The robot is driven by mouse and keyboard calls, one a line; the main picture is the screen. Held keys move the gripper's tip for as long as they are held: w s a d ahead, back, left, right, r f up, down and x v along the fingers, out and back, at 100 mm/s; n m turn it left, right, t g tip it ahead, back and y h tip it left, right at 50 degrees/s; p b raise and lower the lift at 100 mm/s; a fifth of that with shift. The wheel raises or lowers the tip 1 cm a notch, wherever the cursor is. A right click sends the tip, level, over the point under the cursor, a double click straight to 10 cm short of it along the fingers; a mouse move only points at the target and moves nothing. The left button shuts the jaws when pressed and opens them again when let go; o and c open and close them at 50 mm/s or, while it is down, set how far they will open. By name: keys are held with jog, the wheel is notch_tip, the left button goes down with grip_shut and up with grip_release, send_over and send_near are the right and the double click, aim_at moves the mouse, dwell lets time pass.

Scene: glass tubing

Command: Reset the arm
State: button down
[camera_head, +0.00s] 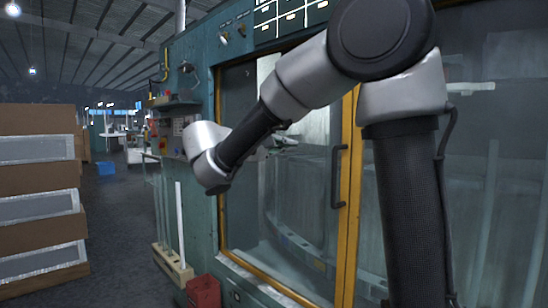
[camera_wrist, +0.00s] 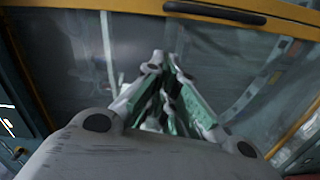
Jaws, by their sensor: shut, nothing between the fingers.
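My arm reaches across the upper middle of the head view, in front of a large teal machine (camera_head: 205,75) with glass doors. The arm bends down to the left, and its pale wrist end is in front of the door's left frame. My gripper (camera_wrist: 165,70) shows in the wrist view, its grey and green fingers drawn together with nothing between them. It points toward the glass door and its yellow frame (camera_wrist: 215,11), apart from them as far as I can tell. The gripper's fingers cannot be made out in the head view.
A yellow-framed door (camera_head: 350,215) with a dark handle (camera_head: 338,178) is behind my arm. Glass tubes (camera_head: 180,225) stand in a wooden rack (camera_head: 172,264) at lower left, near a red box (camera_head: 203,291). Stacked cartons (camera_head: 38,180) stand far left. The aisle floor between is open.

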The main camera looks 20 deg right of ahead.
jog(key=s+d+f+n+g+y, duration=0.1)
jog(key=s+f+n+g+y, duration=0.1)
jog(key=s+f+y, duration=0.65)
jog(key=s+d+f+n+g+y, duration=0.1)
jog(key=s+f+n+g+y, duration=0.15)
jog(key=s+f, duration=0.65)
jog(key=s+f+m+t+y, duration=0.3)
jog(key=s+m+t+y, duration=0.1)
jog(key=s, duration=0.4)
jog(key=shift+m+y, duration=0.8)
jog(key=shift+m, duration=0.15)
